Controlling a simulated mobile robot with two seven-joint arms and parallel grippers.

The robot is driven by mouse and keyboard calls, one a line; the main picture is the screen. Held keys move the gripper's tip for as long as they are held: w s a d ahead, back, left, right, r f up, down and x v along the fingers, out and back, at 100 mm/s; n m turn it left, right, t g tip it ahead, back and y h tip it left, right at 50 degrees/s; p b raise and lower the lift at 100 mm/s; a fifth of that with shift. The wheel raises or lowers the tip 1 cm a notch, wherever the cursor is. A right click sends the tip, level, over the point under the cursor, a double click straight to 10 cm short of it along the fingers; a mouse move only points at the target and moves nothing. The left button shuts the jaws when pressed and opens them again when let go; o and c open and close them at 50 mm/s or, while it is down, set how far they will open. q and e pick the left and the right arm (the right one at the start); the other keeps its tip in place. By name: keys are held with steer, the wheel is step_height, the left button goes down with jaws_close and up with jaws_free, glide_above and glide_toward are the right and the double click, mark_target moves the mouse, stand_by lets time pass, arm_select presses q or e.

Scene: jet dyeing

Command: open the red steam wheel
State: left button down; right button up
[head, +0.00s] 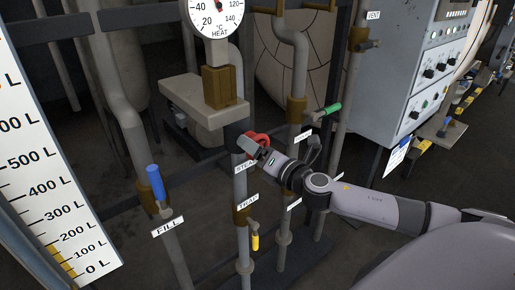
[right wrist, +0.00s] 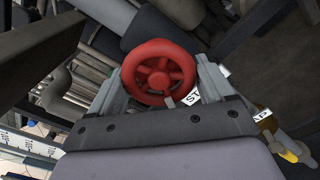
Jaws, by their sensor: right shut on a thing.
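The red steam wheel (head: 254,143) sits on a vertical grey pipe in the head view, just above a label reading STEA, partly hidden by my right gripper (head: 262,152). In the right wrist view the spoked red wheel (right wrist: 159,72) lies between the two grey fingers of my right gripper (right wrist: 162,85). The fingers are shut on its rim from both sides. My right arm reaches in from the right of the head view. My left gripper does not show in either view.
A blue FILL handle (head: 155,183), a yellow TRAP handle (head: 255,241) and a green handle (head: 329,110) are on nearby pipes. A HEAT dial (head: 216,15) stands above. A grey control cabinet (head: 410,75) stands at the right, and a litre scale (head: 45,170) at the left.

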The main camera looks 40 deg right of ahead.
stand_by(0.4)
steer(key=o, duration=0.9)
steer(key=shift+s+d+b, duration=0.15)
steer(key=shift+s+b, duration=0.35)
steer(key=shift+s, duration=1.3)
steer(key=shift+s+d+b, duration=0.15)
steer(key=shift+s+b, duration=0.35)
steer(key=shift+s, duration=1.25)
